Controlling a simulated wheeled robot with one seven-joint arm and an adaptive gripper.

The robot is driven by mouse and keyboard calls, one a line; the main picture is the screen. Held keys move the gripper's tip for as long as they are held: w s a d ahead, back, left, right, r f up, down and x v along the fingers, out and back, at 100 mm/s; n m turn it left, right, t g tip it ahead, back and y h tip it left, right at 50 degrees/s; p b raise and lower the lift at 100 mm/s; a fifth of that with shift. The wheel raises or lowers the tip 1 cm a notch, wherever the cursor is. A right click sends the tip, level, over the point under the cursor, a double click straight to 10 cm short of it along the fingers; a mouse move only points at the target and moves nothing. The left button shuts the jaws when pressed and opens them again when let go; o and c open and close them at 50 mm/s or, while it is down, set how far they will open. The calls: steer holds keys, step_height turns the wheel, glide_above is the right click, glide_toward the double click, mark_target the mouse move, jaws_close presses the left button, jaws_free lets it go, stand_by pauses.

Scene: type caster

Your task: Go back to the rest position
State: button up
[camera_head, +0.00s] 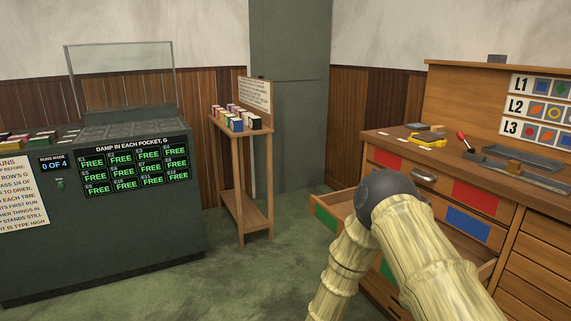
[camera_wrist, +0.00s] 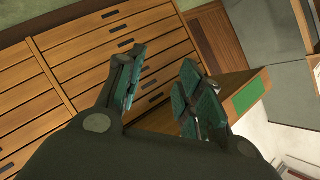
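My gripper (camera_wrist: 160,95) shows in the wrist view with its two green-padded fingers apart and nothing between them. It is in front of the wooden cabinet (camera_wrist: 75,60) with many shallow drawers, near a pulled-out drawer with a green label (camera_wrist: 248,95). In the head view my bamboo-like arm with a dark round joint rises at the lower right and hides part of the cabinet (camera_head: 520,235). The gripper itself does not show in the head view. The open drawer (camera_head: 325,218) juts out left of my arm; its inside is mostly hidden.
A dark green machine (camera_head: 100,240) with a display of FREE pockets stands at left. A small wooden stand (camera_head: 256,190) holds several small boxes (camera_head: 237,118). The cabinet top carries a red-handled tool (camera_head: 462,137), a yellow tool (camera_head: 428,140) and a metal tray (camera_head: 525,168). Green floor is clear between.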

steer(key=s+d+f+n+g+y, duration=0.25)
steer(key=s+f+n, duration=0.3)
steer(key=s, duration=0.55)
steer(key=s+d+f+n+g+y, duration=0.2)
steer(key=s+f+n+g+y, duration=0.3)
steer(key=s, duration=0.6)
steer(key=s+d+n+g, duration=0.3)
steer(key=s+n+g, duration=0.15)
steer(key=s, duration=1.95)
step_height(320, 180, up, 23)
steer(key=p, duration=2.3)
steer(key=shift+a+p, duration=0.15)
steer(key=shift+p, duration=0.25)
steer(key=shift+s+r, duration=0.1)
